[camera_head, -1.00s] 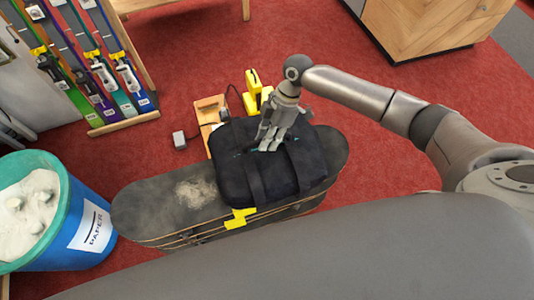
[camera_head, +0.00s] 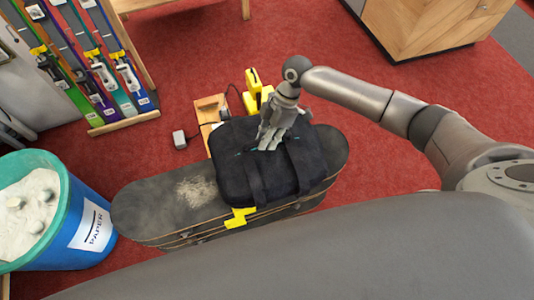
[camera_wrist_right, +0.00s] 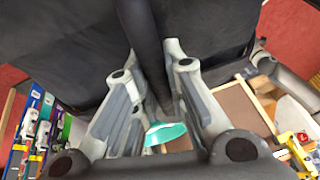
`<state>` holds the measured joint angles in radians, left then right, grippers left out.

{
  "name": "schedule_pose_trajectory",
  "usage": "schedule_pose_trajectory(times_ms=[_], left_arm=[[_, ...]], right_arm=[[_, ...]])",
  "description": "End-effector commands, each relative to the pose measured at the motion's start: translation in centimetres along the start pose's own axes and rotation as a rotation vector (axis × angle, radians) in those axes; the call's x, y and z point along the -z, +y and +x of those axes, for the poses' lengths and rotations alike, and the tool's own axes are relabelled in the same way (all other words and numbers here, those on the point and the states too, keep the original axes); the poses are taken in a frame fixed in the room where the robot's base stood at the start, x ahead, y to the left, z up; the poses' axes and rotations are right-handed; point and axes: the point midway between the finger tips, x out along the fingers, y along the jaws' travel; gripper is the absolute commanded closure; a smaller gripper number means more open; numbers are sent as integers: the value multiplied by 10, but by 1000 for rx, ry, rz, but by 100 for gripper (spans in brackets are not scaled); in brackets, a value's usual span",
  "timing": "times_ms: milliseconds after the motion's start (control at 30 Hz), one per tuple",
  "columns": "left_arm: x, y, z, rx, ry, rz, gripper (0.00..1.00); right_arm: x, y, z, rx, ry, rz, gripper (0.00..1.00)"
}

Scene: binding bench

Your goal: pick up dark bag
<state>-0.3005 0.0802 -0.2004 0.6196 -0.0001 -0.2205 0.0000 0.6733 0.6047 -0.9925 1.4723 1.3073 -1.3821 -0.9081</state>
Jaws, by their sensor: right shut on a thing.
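The dark bag (camera_head: 232,181), a black soft case with straps, lies on top of the stacked dark skateboard decks (camera_head: 150,212). My right gripper (camera_head: 270,139) reaches down onto the bag's upper face and is shut on its dark strap. In the right wrist view the strap (camera_wrist_right: 148,40) runs between the two fingers, and the bag's dark side (camera_wrist_right: 60,45) fills the upper part. A teal piece (camera_wrist_right: 165,133) shows between the fingers there. Whether the bag's underside touches the decks is hidden. My left gripper is out of view.
A yellow clamp (camera_head: 240,217) sits at the decks' near edge. A rack of colourful skis (camera_head: 95,65) is at upper left, a wooden cabinet (camera_head: 415,25) at upper right. Red floor lies behind.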

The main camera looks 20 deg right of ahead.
Motion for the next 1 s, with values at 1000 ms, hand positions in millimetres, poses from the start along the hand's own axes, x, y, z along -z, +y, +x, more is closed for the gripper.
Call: schedule_pose_trajectory(times_ms=[1000], left_arm=[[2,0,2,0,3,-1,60]], right_arm=[[26,-24,-43,-3,3,-5,100]])
